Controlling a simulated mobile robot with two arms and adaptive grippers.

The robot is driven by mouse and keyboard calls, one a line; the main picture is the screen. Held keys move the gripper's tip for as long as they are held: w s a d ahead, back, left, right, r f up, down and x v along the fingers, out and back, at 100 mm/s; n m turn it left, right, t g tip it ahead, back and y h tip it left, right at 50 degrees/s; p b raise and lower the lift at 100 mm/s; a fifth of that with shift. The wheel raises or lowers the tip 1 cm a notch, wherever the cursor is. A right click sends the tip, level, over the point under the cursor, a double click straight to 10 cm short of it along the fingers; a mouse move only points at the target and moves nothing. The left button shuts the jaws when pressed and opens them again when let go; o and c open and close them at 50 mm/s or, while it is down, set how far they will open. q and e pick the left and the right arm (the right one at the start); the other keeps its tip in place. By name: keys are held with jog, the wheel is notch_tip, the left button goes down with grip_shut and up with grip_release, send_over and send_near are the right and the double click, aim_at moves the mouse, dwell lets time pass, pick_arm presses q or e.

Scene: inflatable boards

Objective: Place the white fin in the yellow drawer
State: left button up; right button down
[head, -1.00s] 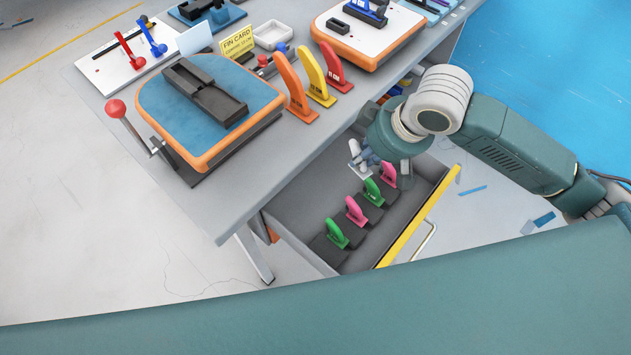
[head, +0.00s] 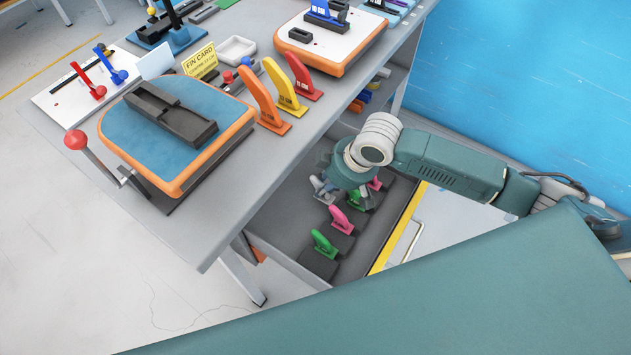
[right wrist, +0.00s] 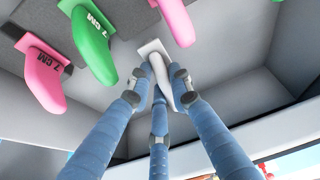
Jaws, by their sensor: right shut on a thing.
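The white fin (right wrist: 161,72) is held between the fingers of my right gripper (right wrist: 160,85), its flat base facing the drawer interior. My right gripper (head: 324,188) is inside or just over the open drawer with the yellow front edge (head: 396,236), near the wall on the table side. Beside it in the drawer stand pink and green fins on dark bases; the nearest green fin (head: 357,199) is partly hidden by the gripper. In the wrist view, a green 7 CM fin (right wrist: 93,45) is close left of the white fin and a pink fin (right wrist: 178,20) above. My left gripper is out of view.
The table above carries orange, yellow and red fins (head: 305,80), a blue board with orange rim (head: 165,135), a white board (head: 330,42) and a red-knobbed lever (head: 76,138). The drawer strip around the white fin looks bare.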

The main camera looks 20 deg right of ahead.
aim_at(315, 183)
jog(key=w+a, duration=0.2)
jog(key=shift+w+a+r, duration=0.1)
jog(key=shift+w, duration=0.2)
jog(key=shift+s+f, duration=0.1)
jog(key=shift+f, duration=0.6)
jog(key=c, duration=1.6)
grip_release()
jog(key=shift+f, duration=0.1)
jog(key=shift+s+d+r, duration=0.1)
jog(key=shift+d+r, duration=0.1)
jog(key=shift+r, duration=0.25)
jog(key=p+v, duration=0.1)
jog(key=v, duration=1)
jog(key=shift+r, duration=0.2)
